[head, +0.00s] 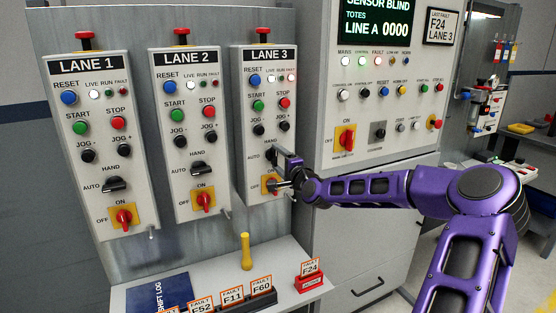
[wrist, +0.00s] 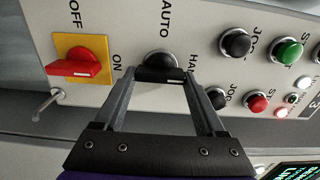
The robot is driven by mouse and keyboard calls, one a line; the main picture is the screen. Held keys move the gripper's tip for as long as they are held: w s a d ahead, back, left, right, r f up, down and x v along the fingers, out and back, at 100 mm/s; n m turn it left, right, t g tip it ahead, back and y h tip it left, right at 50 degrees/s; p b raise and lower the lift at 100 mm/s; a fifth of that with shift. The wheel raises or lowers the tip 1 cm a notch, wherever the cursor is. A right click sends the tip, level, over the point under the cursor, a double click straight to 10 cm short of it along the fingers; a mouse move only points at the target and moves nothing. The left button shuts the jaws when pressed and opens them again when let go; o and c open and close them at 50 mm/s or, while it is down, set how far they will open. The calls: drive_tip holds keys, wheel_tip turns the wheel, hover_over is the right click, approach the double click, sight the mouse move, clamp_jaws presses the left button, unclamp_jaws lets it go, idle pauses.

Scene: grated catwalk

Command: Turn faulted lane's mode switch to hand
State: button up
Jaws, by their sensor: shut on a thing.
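The LANE 3 panel (head: 240,120) has its red fault lamp (head: 291,77) lit. Its black mode switch (head: 271,154) sits between the AUTO and HAND labels, partly hidden by my gripper (head: 276,168). In the wrist view the mode switch (wrist: 160,68) lies between my gripper's fingertips (wrist: 160,74), one at each end of its handle. The gripper is shut on it. The handle's white mark is at the end toward HAND, and the handle appears to lie along that direction.
Just below the switch is a red rotary ON/OFF switch on a yellow plate (wrist: 80,60), close to the fingers. LANE 1 (head: 95,150) and LANE 2 (head: 188,130) panels stand to the left. A shelf (head: 215,275) below holds fault tags and a yellow-handled object (head: 246,252).

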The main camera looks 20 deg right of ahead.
idle(0.4)
drive_tip(key=o, duration=1.3)
drive_tip(key=shift+s, duration=0.1)
drive_tip(key=s, duration=1.7)
drive_tip(key=shift+s+d, duration=0.15)
drive_tip(key=shift+d, duration=0.1)
